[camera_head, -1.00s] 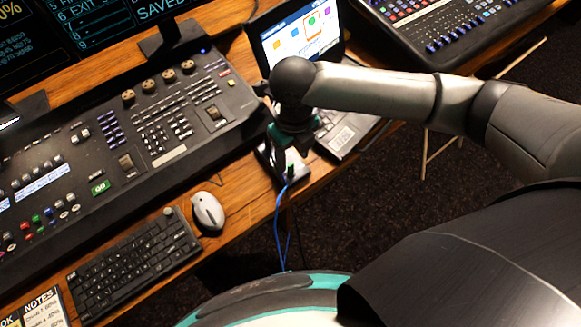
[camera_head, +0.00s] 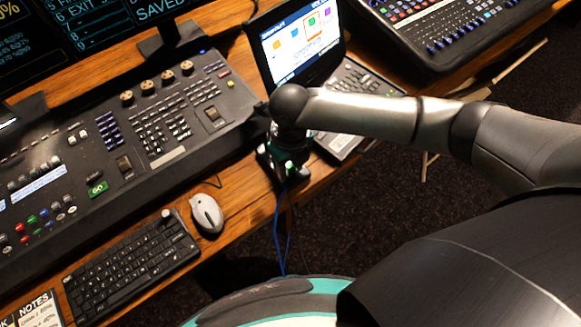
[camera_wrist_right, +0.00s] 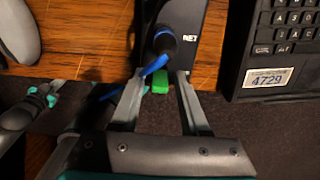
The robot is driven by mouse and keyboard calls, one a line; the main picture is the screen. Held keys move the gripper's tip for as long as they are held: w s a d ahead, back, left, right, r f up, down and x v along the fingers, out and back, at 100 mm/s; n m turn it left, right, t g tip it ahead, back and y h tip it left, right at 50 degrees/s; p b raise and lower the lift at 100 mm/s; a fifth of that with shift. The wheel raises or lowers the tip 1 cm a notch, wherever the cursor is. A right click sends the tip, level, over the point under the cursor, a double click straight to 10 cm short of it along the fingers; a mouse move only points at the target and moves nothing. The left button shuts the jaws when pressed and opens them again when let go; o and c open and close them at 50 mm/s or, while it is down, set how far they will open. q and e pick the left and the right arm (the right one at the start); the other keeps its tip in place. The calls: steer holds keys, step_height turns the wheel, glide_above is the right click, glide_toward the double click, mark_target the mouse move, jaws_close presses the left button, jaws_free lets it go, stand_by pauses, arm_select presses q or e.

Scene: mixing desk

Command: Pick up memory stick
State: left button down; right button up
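The memory stick (camera_wrist_right: 160,82) is a small green block in the right wrist view. It is at the front edge of a dark box (camera_wrist_right: 187,60) marked "NET", beside a blue cable's dark plug. My right gripper (camera_wrist_right: 161,78) is open, its two fingers either side of the stick with a gap on each side. In the head view this gripper (camera_head: 285,165) points down at the desk's front edge, with a little green showing (camera_head: 288,166) at it. Its wrist hides most of the box there.
The blue cable (camera_head: 277,225) hangs off the desk edge and crosses near my left finger in the wrist view. A laptop (camera_head: 300,40) stands behind my right arm. A mouse (camera_head: 207,212) and keyboard (camera_head: 130,262) lie to the left. Dark floor is in front.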

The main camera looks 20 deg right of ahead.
jaws_close()
steer(key=shift+r, duration=0.15)
stand_by(0.5)
